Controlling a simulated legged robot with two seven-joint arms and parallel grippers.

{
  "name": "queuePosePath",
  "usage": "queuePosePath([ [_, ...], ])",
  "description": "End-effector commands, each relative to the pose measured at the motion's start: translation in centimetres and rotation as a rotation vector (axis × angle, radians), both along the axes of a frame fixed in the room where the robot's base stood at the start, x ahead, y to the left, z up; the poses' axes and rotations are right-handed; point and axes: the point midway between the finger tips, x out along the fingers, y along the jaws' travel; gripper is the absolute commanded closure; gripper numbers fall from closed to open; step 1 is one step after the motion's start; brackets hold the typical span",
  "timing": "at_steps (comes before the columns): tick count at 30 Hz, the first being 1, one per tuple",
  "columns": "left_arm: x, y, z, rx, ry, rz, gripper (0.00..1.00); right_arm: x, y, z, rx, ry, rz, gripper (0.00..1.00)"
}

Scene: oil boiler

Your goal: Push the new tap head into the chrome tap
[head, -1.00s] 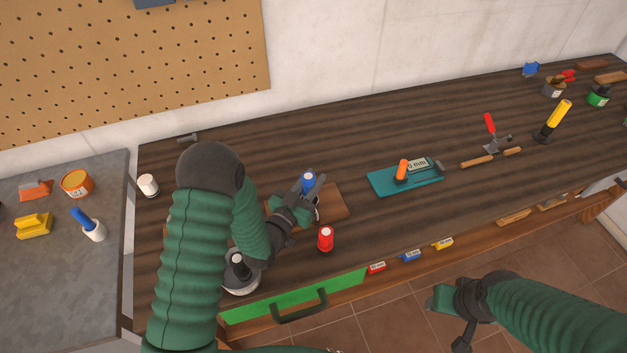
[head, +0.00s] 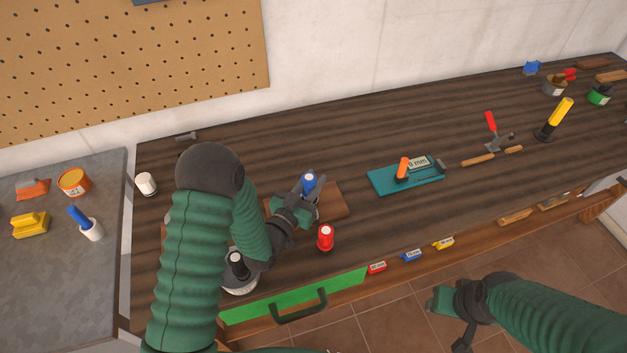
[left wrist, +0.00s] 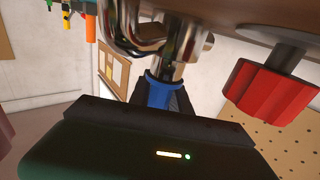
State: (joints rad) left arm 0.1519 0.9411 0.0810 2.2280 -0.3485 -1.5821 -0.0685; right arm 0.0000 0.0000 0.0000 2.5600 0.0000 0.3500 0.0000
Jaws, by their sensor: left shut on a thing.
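My left gripper (head: 312,188) is shut on the blue tap head (head: 308,181) above the brown board on the bench. The left wrist view, which is upside down, shows the blue tap head (left wrist: 160,92) between the dark fingers, in line with the chrome tap (left wrist: 172,45). The blue head meets the chrome end there; I cannot tell how deep it sits. In the head view the gripper mostly hides the tap. A red tap head (head: 325,237) stands apart on the bench, also large in the left wrist view (left wrist: 270,92). My right gripper (head: 442,299) hangs empty in front of the bench.
The brown board (head: 333,203) lies under the tap. A teal tray (head: 405,178) with an orange-handled tool is to the right. A dark-topped container (head: 238,272) stands close to my left forearm. A green drawer front (head: 290,296) is below. The bench's back middle is clear.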

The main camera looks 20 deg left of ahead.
Motion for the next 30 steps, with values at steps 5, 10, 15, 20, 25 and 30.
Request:
queuePosePath([
  [5, 0.0, 0.0, -0.7, 0.000, 0.000, 0.000, 1.00, 0.0, 0.0, -0.7, 0.000, 0.000, 0.000, 0.51],
  [10, 0.0, -0.1, -1.1, -0.002, 0.005, -0.002, 1.00, 0.0, 0.0, -0.9, 0.000, 0.000, 0.000, 0.51],
  [15, -0.1, -0.2, -0.6, -0.003, 0.009, -0.004, 1.00, 0.0, 0.0, -0.4, 0.000, 0.000, 0.000, 0.51],
  [20, -0.1, -0.2, 0.6, -0.003, 0.006, -0.003, 1.00, 0.0, 0.0, 0.3, 0.000, 0.000, 0.000, 0.51],
  [25, -0.1, -0.1, 1.1, -0.001, 0.002, -0.002, 1.00, 0.0, 0.0, 0.5, 0.000, 0.000, 0.000, 0.51],
  [30, 0.0, -0.1, 1.1, -0.001, 0.001, -0.001, 1.00, 0.0, 0.0, 0.5, 0.000, 0.000, 0.000, 0.51],
])
